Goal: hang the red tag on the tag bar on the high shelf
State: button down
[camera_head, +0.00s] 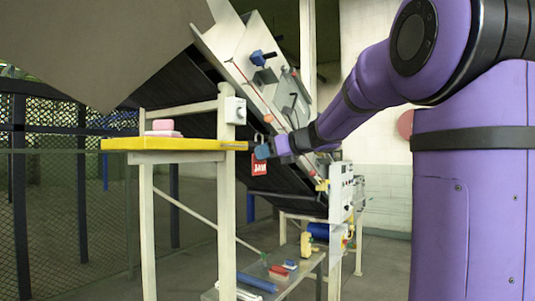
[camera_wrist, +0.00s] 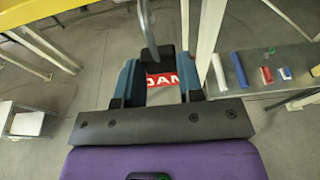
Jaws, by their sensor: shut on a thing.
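The red tag (camera_head: 259,168) with white lettering hangs upright just below my gripper (camera_head: 262,150) in the head view. In the wrist view, my gripper (camera_wrist: 160,80) is shut on the tag, and its red face (camera_wrist: 165,79) shows between the fingers. A grey curved hook or rod (camera_wrist: 148,32) rises above the tag there. The high shelf, with a yellow edge (camera_head: 165,144), lies just left of the gripper in the head view. A small dark piece (camera_head: 240,145) at its right end may be the tag bar; I cannot tell whether the tag's hook touches it.
A pale post (camera_head: 226,200) carrying a grey box (camera_head: 235,110) stands close to the gripper. A sloping conveyor (camera_head: 265,70) rises behind. A low shelf (camera_head: 262,270) holds several coloured items. A pink object (camera_head: 163,128) rests on the high shelf.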

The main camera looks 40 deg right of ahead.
jog(key=shift+w+a, duration=0.25)
jog(key=shift+w, duration=0.4)
jog(key=shift+w+a, duration=0.2)
jog(key=shift+w, duration=0.5)
jog(key=shift+w+a, duration=0.25)
jog(key=shift+w, duration=0.4)
jog(key=shift+w, duration=0.15)
jog(key=shift+w+a, duration=0.35)
jog(key=shift+w, duration=0.4)
jog(key=shift+w+a, duration=0.3)
jog(key=shift+w, duration=0.45)
jog(key=shift+f, duration=0.25)
jog(key=shift+f, duration=1)
jog(key=shift+c, duration=1.3)
grip_release()
